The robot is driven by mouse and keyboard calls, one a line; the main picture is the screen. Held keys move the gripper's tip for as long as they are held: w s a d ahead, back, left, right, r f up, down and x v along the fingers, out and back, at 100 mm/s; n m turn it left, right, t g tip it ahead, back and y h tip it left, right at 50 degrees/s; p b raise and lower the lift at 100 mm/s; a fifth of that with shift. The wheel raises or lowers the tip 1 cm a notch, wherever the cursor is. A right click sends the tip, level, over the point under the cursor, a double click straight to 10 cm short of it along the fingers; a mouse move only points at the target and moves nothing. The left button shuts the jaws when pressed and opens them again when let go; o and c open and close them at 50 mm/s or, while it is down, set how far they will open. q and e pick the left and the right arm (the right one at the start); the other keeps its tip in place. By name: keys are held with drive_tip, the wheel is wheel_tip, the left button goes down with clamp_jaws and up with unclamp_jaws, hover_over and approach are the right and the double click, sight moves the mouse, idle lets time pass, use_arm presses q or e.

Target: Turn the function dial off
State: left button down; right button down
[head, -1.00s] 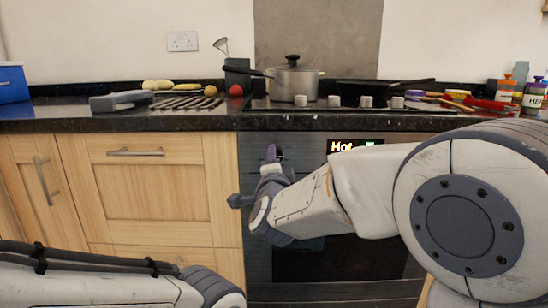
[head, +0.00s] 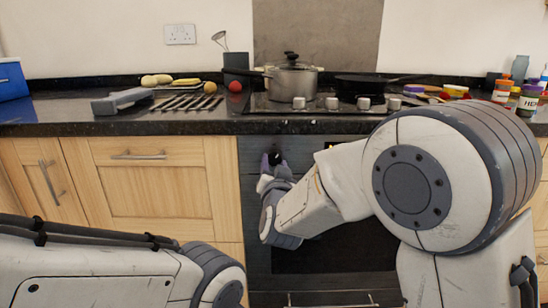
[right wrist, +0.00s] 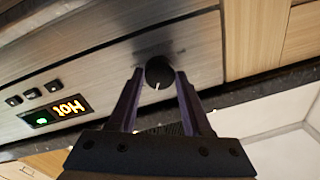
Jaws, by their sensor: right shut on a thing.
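The function dial (right wrist: 159,70) is a round black knob with a white mark, set in the brushed-metal oven panel (right wrist: 100,70). In the right wrist view its mark points down toward my gripper. My right gripper (right wrist: 160,76) is shut on the dial, one dark purple finger on each side. In the head view the right gripper (head: 272,162) is at the upper left of the oven front, and the dial (head: 276,159) shows small between its fingers. The lit display (right wrist: 68,108) reads "Hot", upside down in the wrist view. My left gripper is out of view.
The granite worktop (head: 180,123) overhangs just above the panel. A steel pot (head: 291,78) and a black pan (head: 365,84) stand on the hob. Wooden cupboards (head: 150,185) lie left of the oven. My right arm covers most of the display in the head view.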

drive_tip(key=n+p, duration=0.2)
drive_tip(key=n, duration=0.1)
drive_tip(key=shift+r+n, duration=0.1)
drive_tip(key=shift+n, duration=0.2)
drive_tip(key=shift+n+p, duration=1.2)
drive_tip(key=shift+n, duration=0.3)
drive_tip(key=shift+c, duration=1.7)
unclamp_jaws()
drive_tip(key=shift+d, duration=0.1)
